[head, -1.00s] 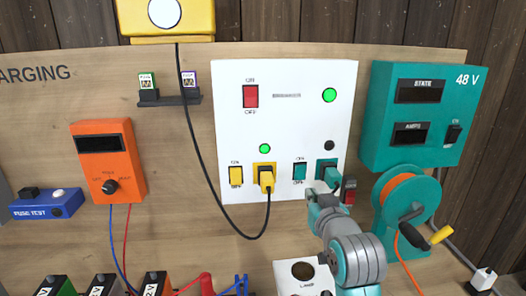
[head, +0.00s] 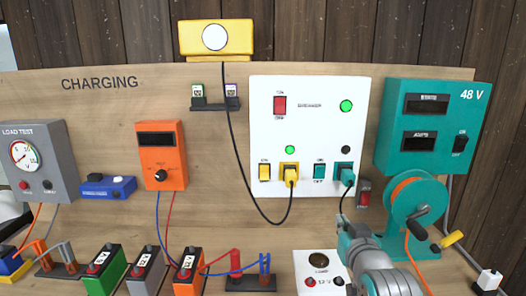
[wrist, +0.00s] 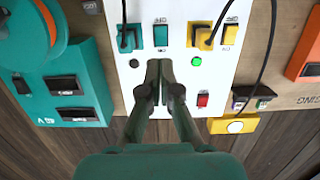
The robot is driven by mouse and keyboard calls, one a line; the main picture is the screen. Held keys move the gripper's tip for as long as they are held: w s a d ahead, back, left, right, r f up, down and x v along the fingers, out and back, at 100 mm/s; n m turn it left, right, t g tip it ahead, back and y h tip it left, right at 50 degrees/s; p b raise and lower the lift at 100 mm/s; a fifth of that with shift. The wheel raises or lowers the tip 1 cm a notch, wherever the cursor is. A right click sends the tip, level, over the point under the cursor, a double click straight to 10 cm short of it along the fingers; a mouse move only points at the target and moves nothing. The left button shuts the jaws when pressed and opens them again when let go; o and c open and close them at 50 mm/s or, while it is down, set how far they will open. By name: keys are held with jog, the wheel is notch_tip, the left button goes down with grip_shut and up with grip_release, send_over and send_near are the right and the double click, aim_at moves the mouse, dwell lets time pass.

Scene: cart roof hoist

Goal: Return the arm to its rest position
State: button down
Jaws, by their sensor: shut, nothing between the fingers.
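My gripper (wrist: 158,84) is shut and empty in the wrist view, its fingertips together in front of the white breaker panel (wrist: 182,15). In the head view my arm comes up from the lower right, below the white panel (head: 330,95). A teal plug (head: 345,178) sits in the panel's right socket, with a black cable hanging down behind my arm. A yellow plug (head: 290,178) sits in the left socket. The fingertips are hard to make out in the head view.
The teal 48 V box (head: 390,150) and a cable reel (head: 414,203) stand right of my arm. Several batteries (head: 146,268) line the bottom left. An orange meter (head: 160,185), a blue fuse tester (head: 118,192) and a grey load tester (head: 48,165) are farther left. A yellow lamp box (head: 188,40) is above.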

jog(key=s+f, duration=2.1)
jog(key=f, duration=0.4)
jog(key=s+f+g, duration=0.1)
jog(key=s, duration=2.9)
jog(key=shift+s, duration=0.2)
